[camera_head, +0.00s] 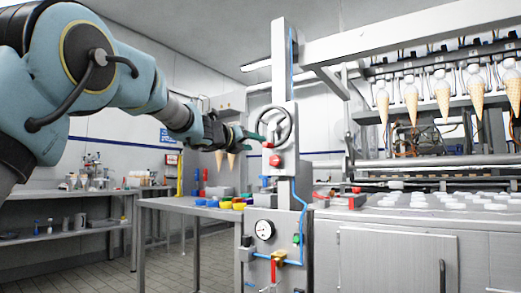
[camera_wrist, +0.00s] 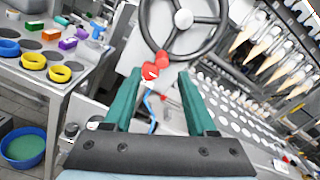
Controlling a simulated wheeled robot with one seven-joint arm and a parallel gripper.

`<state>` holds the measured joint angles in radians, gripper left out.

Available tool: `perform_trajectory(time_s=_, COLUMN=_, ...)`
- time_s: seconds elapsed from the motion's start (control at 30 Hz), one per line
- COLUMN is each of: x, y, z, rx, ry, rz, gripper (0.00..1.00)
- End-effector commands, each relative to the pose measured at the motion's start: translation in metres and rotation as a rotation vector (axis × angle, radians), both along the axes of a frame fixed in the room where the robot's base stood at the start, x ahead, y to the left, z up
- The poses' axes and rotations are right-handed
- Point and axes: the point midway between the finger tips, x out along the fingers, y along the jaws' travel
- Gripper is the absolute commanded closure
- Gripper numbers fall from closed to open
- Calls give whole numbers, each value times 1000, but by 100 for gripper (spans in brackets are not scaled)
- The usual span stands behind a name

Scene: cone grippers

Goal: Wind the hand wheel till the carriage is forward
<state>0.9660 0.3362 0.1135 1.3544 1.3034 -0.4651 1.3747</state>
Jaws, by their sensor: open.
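The hand wheel (camera_head: 290,125) is a dark spoked ring on the upright grey column. In the wrist view the hand wheel (camera_wrist: 183,18) fills the top middle, beyond my fingertips, its upper rim cut off. My gripper (camera_head: 250,134) is at the wheel's left side in the head view. In the wrist view my gripper (camera_wrist: 157,76) has its two green fingers apart with nothing held between them; whether either touches the rim I cannot tell. A row of cone grippers (camera_head: 440,72) holding wafer cones (camera_head: 443,98) hangs at right; I cannot tell the carriage's position along its travel.
Red knobs (camera_head: 276,161) sit just below the wheel. A pressure gauge (camera_head: 264,230) and blue hose are lower on the column. A side table (camera_head: 165,203) holds yellow and blue rings. White round pieces (camera_head: 455,205) cover the machine bed at right. A blue tub (camera_wrist: 22,148) stands lower left.

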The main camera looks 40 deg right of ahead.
Motion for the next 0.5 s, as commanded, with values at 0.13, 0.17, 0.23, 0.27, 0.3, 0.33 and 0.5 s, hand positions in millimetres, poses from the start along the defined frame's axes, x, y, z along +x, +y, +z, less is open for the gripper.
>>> perform_trajectory(time_s=0.13, x=-6, y=25, z=0, rx=-1, ry=0, rz=2, gripper=43)
perform_trajectory(time_s=0.17, x=-7, y=29, z=0, rx=-1, ry=1, rz=1, gripper=43)
perform_trajectory(time_s=0.23, x=-9, y=35, z=0, rx=-1, ry=1, rz=1, gripper=43)
perform_trajectory(time_s=0.27, x=-9, y=37, z=-1, rx=0, ry=1, rz=1, gripper=43)
perform_trajectory(time_s=0.3, x=-10, y=40, z=-1, rx=0, ry=1, rz=1, gripper=43)
perform_trajectory(time_s=0.33, x=-11, y=41, z=0, rx=-1, ry=1, rz=1, gripper=43)
perform_trajectory(time_s=0.5, x=-11, y=43, z=0, rx=0, ry=0, rz=0, gripper=43)
